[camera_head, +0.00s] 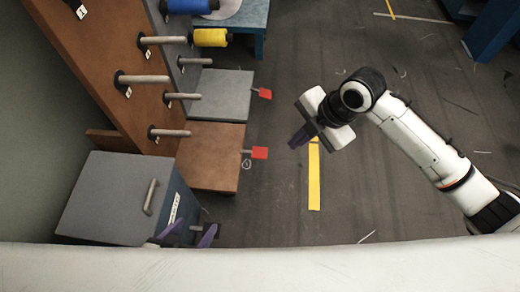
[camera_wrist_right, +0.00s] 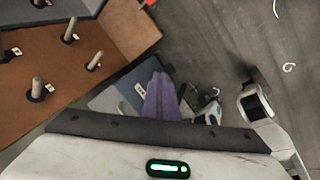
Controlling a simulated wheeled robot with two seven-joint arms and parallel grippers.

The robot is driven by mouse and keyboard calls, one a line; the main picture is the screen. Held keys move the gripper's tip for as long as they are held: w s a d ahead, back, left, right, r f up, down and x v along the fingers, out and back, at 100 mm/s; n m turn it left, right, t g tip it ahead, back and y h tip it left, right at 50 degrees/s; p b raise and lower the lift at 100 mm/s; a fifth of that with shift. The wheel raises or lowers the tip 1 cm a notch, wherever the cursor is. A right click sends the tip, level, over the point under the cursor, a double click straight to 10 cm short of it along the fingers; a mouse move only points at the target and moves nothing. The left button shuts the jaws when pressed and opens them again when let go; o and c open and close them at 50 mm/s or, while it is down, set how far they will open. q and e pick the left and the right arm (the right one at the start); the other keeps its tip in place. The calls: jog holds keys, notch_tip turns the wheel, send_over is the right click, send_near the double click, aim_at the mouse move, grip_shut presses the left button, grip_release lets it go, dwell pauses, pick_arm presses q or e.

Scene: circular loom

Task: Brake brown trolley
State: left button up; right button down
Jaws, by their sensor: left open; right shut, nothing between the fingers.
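The brown trolley (camera_head: 75,35) stands at the left of the head view, an upright brown panel with pegs and a brown base plate (camera_head: 207,165). A red pedal (camera_head: 259,153) on a short stalk sticks out from its base edge. In the right wrist view the brown panel (camera_wrist_right: 30,110) is at the left and a red piece (camera_wrist_right: 150,3) is cut off at the top. My right gripper (camera_head: 293,142) is shut and empty, above the floor to the right of the red pedal, apart from it. My left gripper (camera_head: 190,234) is open at the bottom, beside the grey-topped cabinet.
A grey trolley base (camera_head: 222,95) with its own red pedal (camera_head: 265,93) is just behind. The grey-topped blue cabinet (camera_head: 110,195) with a handle stands in front. Blue and yellow spools (camera_head: 210,38) sit on pegs. Floor with a yellow strip (camera_head: 314,185) is open to the right.

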jog(key=s+a+f+m+t+y, duration=0.1)
jog(key=s+f+m+t, duration=0.15)
jog(key=f+m, duration=0.3)
jog(key=s+a+f+m+t+y, duration=0.1)
jog(key=s+a+f+m, duration=0.2)
jog(key=m, duration=0.4)
jog(key=s+d+f+m+t+h, duration=0.3)
jog(key=s+d+f+m, duration=0.3)
jog(key=s+d+m, duration=0.5)
jog(key=shift+s, duration=0.5)
jog(key=shift+f, duration=0.1)
